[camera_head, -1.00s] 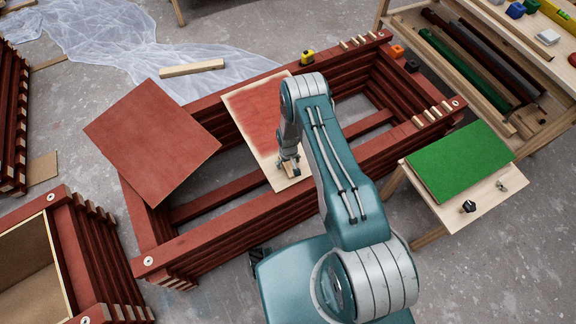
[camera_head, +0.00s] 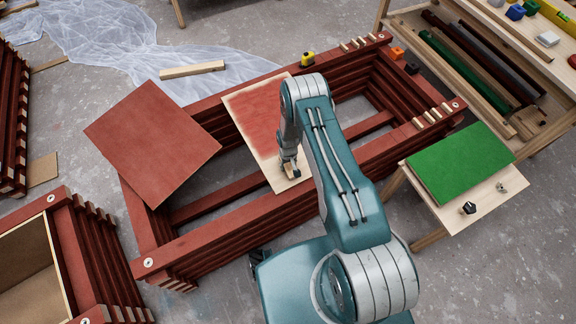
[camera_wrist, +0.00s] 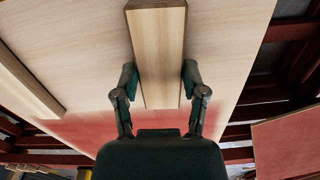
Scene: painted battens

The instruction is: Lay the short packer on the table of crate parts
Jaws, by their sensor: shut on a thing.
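My gripper (camera_wrist: 159,78) is shut on a short pale wooden block, the short packer (camera_wrist: 158,45), with one finger on each long side in the wrist view. In the head view my gripper (camera_head: 290,170) is low over the near end of a pale board (camera_head: 257,112) part-painted red. I cannot tell whether the block touches the board. A small pale table (camera_head: 450,215) at right carries a green panel (camera_head: 460,162) and two small knobs. I cannot tell from its look whether this is the table of crate parts.
The board lies across a large red slatted frame (camera_head: 215,225). A red-brown panel (camera_head: 152,143) lies on its left end. Another pale strip (camera_wrist: 28,82) shows in the wrist view. A workbench (camera_head: 420,22) with coloured battens stands at upper right. Short blocks sit on the frame's right rim.

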